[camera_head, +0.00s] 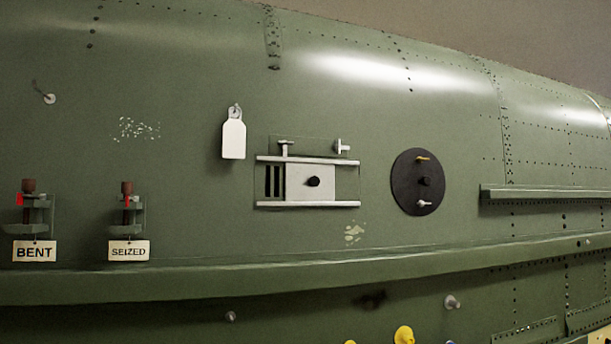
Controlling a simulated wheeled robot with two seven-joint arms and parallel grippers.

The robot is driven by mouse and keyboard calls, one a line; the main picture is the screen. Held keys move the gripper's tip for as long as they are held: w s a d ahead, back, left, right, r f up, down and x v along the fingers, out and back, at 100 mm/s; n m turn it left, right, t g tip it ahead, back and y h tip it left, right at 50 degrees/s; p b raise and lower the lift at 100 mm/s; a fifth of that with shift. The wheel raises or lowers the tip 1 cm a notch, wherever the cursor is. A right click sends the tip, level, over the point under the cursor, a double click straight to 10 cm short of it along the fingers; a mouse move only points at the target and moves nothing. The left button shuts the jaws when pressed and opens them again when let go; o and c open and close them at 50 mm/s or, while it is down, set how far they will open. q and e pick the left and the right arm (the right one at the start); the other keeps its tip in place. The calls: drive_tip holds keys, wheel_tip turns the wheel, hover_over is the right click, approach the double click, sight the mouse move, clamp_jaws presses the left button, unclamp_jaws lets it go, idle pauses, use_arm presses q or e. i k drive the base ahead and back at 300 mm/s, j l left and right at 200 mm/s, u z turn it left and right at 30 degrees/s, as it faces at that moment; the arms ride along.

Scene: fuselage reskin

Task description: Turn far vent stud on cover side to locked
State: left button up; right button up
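The vent (274,182) is set in the green fuselage side near the middle of the view, with dark slots showing at its left. A pale cover plate (326,187) with a black knob (313,181) sits between two light rails and fills the vent's middle and right. Two small metal studs stand above the upper rail. The left stud (285,143) has its wing lying level. The right stud (342,146), above the cover side, has its wing closer to upright. Neither of my grippers is in view.
A black round plate (404,195) with brass and silver studs is right of the vent. A blank white tag (233,138) hangs at upper left. A long green ledge (250,274) runs below.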

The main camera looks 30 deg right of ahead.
sight(336, 147)
drive_tip(key=z, duration=1.25)
